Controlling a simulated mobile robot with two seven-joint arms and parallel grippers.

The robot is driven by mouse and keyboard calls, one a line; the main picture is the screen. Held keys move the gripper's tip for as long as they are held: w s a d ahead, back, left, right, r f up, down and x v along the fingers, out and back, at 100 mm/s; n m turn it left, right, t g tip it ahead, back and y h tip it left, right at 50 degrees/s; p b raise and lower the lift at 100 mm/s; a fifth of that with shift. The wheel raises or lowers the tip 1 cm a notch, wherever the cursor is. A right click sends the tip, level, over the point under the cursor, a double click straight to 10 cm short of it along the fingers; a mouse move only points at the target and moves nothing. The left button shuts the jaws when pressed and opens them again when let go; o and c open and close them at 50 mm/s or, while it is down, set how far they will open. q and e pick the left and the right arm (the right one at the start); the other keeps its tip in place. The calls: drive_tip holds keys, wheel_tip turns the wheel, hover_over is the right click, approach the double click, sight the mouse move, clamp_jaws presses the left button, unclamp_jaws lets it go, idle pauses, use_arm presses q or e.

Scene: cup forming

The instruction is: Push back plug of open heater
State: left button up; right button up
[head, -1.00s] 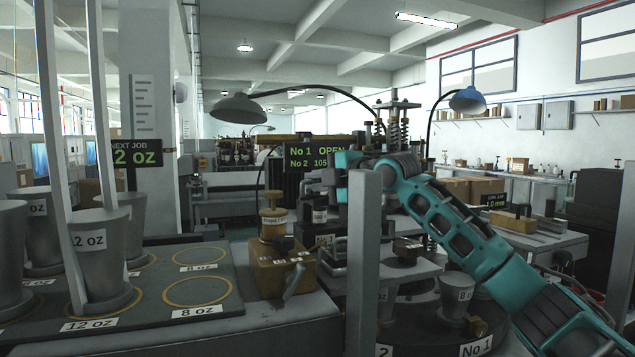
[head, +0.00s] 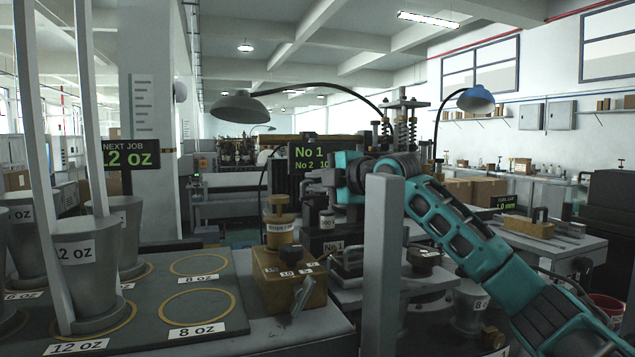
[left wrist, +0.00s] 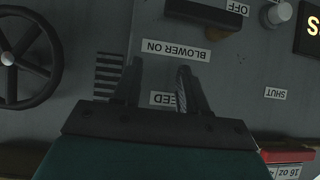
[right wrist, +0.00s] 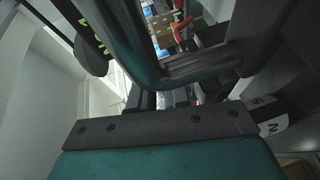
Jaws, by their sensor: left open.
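The black status sign (head: 310,153) in the head view reads "No 1" above "No 2 10"; my right arm covers the rest. Below it is a block labelled "No 1" (head: 333,246), with a small labelled cylinder (head: 327,219) above it. I cannot make out which part is the heater plug. My right gripper (head: 318,181) points left in front of the sign. Its fingers (right wrist: 165,99) are small and dark in the right wrist view, and their opening is unclear. My left gripper (left wrist: 160,85) is open and empty, over a grey panel labelled "BLOWER ON" (left wrist: 177,50).
A brass box (head: 290,278) with a lever stands on the bench beside a grey upright post (head: 383,265). Large 12 oz cups (head: 88,270) and two tall bars stand at left. A dark handwheel (left wrist: 25,60) is left in the left wrist view.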

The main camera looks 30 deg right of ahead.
drive_tip(key=shift+o, duration=0.2)
drive_tip(key=shift+s+d, duration=0.1)
drive_tip(key=shift+s, duration=0.4)
drive_tip(key=b+v, duration=0.3)
drive_tip(key=v, duration=0.9)
drive_tip(key=shift+r, duration=0.1)
